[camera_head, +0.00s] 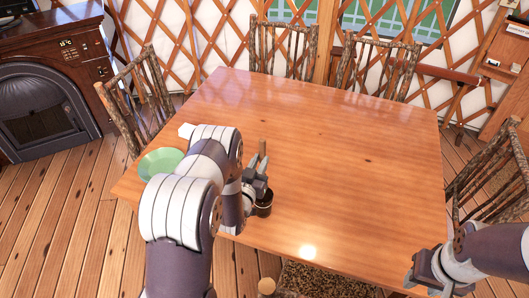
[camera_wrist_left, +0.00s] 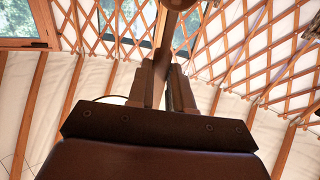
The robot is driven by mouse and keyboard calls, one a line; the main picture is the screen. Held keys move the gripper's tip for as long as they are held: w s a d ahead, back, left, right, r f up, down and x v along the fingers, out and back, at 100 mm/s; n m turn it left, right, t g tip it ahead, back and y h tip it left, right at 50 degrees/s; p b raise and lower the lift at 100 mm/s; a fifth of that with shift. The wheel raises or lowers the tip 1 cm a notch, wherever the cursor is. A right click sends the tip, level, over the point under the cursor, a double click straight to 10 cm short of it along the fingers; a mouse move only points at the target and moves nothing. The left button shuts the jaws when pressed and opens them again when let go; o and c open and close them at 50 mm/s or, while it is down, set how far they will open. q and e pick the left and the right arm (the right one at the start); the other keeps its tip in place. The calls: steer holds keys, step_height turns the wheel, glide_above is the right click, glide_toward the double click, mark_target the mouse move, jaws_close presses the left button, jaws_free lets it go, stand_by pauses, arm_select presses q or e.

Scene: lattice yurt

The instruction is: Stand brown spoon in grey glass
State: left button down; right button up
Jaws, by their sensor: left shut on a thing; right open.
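My left gripper (camera_head: 260,183) is shut on the brown spoon (camera_head: 262,149), which stands roughly upright with its upper part above the fingers. In the left wrist view the spoon (camera_wrist_left: 164,50) rises from between the fingertips of the left gripper (camera_wrist_left: 162,78). The dark grey glass (camera_head: 265,208) stands on the table right below the left gripper, partly covered by it. The spoon's lower end is hidden, so I cannot tell whether it is inside the glass. My right gripper (camera_head: 424,272) is open and empty near the table's front right corner.
A green plate (camera_head: 158,164) lies at the table's left, partly behind my left arm. The wooden table (camera_head: 330,150) is clear in the middle and right. Stick chairs (camera_head: 378,68) stand around it. A stove (camera_head: 45,115) is at the far left.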

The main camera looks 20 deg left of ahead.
arm_select(q)
steer(key=shift+w+f, duration=0.15)
steer(key=shift+w, duration=0.05)
step_height(320, 180, down, 14)
steer(key=b, duration=1.2)
steer(key=c, duration=0.9)
jaws_free()
steer(key=shift+c, duration=0.2)
